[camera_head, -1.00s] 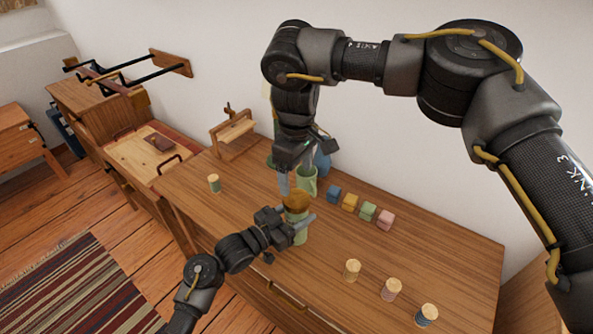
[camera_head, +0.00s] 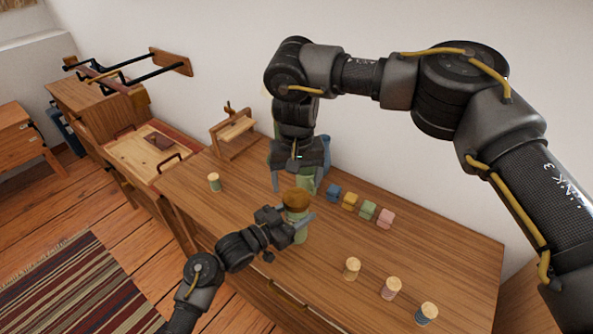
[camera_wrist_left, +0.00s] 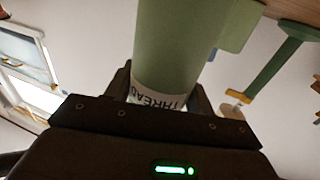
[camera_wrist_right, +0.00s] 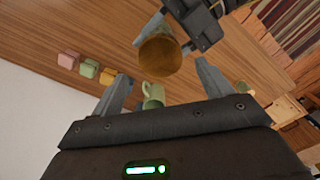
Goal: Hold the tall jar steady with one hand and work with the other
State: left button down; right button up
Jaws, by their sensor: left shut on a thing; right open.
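The tall jar (camera_head: 300,235) is green with a round brown lid (camera_head: 296,199) and stands upright near the table's front edge. My left gripper (camera_head: 299,225) is shut around its body from the left. In the left wrist view the green jar (camera_wrist_left: 172,50) sits between the fingers, with a label reading "THREAD". My right gripper (camera_head: 296,180) is open and empty, behind and above the lid in the head view. In the right wrist view the lid (camera_wrist_right: 160,56) shows beyond the spread fingers, apart from them.
A green mug (camera_head: 307,183) stands behind the jar, partly hidden by my right gripper. Blue (camera_head: 333,192), yellow (camera_head: 350,201), green (camera_head: 368,209) and pink (camera_head: 386,218) blocks line the back. Several wood-topped spools stand along the table. The table's right middle is clear.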

aim_at(296, 197)
jog(key=shift+f, duration=2.6)
jog(key=shift+c, duration=0.5)
